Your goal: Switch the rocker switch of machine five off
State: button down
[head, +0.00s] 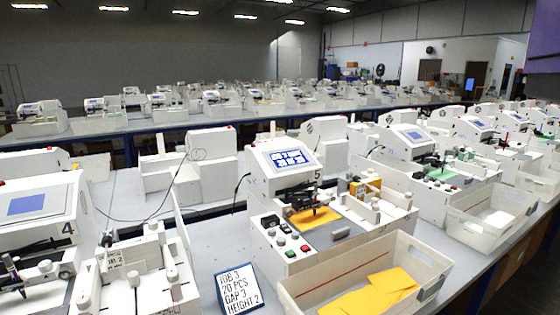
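Machine five (262,190) is a white pen plotter in the middle of the head view, with the number 5 beside its lit blue screen (289,158). Its front panel carries a black part (270,221) that looks like the rocker switch; its position is too small to read. Near it are a green button (281,242), red buttons (304,248) and pale knobs. A yellow envelope (313,216) lies on the machine's bed under the pen. My gripper is not in view.
A bin (432,268) with yellow envelopes stands in front of machine five. A job card (238,288) stands left of the bin. Machine four (38,205) is at the left. More plotters line the bench to the right and the benches behind.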

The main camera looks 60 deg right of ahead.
aim_at(285, 226)
jog(key=z, duration=1.35)
